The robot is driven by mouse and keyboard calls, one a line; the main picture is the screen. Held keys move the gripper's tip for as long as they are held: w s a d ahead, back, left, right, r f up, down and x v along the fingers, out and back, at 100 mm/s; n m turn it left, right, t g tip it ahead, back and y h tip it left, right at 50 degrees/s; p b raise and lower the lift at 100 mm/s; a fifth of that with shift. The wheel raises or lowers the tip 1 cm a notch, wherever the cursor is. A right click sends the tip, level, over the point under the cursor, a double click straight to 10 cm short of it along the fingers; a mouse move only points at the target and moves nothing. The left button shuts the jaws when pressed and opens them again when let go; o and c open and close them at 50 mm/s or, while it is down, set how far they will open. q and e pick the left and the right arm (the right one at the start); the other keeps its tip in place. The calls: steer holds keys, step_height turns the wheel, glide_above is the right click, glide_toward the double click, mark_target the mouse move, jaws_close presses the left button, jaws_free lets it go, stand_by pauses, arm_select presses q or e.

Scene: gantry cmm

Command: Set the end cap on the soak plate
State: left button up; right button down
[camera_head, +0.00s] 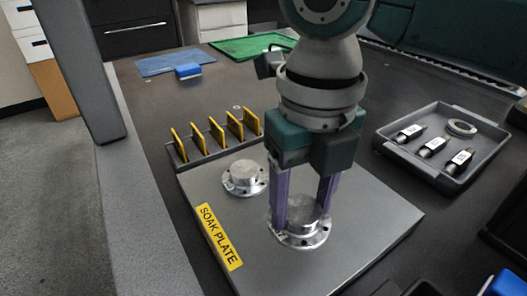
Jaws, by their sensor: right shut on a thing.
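The soak plate (372,215) is a flat grey slab with a yellow "SOAK PLATE" label on its left edge. My right gripper (302,212) points down over the middle of the plate. Its two purple fingers are shut on a silver flanged end cap (300,238), one on each side of its round hub. This cap is upright and at the plate's surface; I cannot tell whether it touches. A second silver flanged cap (244,179) sits flat on the plate, behind and left of the held one. My left gripper is not in view.
A rack with several yellow cards (218,133) stands along the plate's back left edge. A grey tray (468,166) with labelled cylinders and a ring lies to the right. A blue mat (160,64), blue block (188,71) and green mat (250,46) lie behind. Plate front is clear.

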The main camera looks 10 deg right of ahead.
mark_target(299, 224)
step_height(299, 224, down, 4)
steer(key=shift+f+b, duration=0.25)
steer(key=shift+b, duration=0.35)
steer(key=shift+c, duration=0.7)
jaws_free()
steer(key=shift+f, duration=0.1)
